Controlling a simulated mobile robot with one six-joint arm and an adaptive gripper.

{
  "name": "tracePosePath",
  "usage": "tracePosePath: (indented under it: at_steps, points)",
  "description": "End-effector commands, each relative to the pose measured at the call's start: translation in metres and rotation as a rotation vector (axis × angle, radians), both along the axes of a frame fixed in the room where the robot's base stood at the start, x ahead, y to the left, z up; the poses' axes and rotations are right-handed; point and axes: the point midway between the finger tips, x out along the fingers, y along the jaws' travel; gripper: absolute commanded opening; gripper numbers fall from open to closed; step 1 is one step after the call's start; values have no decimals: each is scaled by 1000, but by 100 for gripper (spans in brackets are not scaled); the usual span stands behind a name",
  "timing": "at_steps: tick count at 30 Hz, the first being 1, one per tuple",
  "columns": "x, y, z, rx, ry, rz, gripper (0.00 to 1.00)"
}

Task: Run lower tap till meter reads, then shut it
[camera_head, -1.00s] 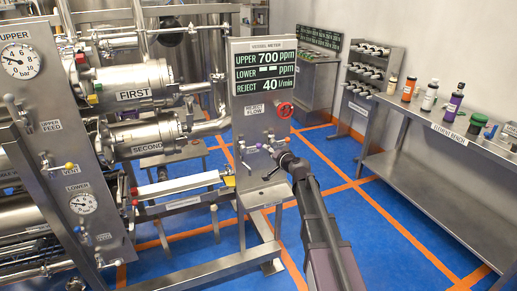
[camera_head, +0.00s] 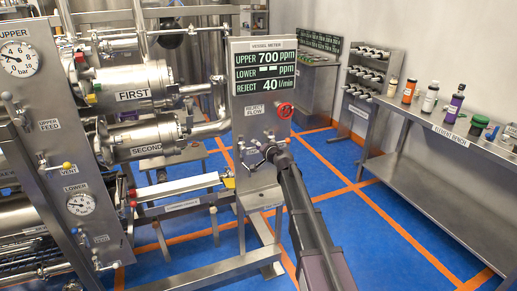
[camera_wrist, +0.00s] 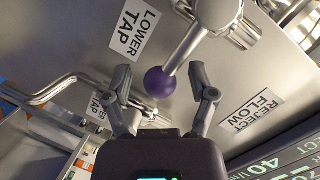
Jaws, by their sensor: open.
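The lower tap shows in the wrist view as a metal lever with a purple ball knob (camera_wrist: 160,82), beside a LOWER TAP label (camera_wrist: 134,34). My gripper (camera_wrist: 164,90) is open, its fingers on either side of the knob with visible gaps. In the head view my gripper (camera_head: 269,152) is at the lower part of the meter panel, and it hides most of the tap. The vessel meter (camera_head: 265,68) reads UPPER 700 ppm, dashes for LOWER ppm, and REJECT 40 l/min.
A red reject flow handwheel (camera_head: 285,110) sits on the panel above my gripper. A second tap label and bent pipe (camera_wrist: 70,88) are at left in the wrist view. The reagent bench (camera_head: 440,135) with bottles stands at right, with clear blue floor between.

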Motion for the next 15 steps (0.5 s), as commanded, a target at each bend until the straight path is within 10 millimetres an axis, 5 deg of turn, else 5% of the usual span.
tracePosePath:
  at_steps: [4,11,15]
  points:
    - [0,0,0,0,0,0,67]
    - [0,0,0,0,0,0,0]
    - [0,0,0,1,0,0,0]
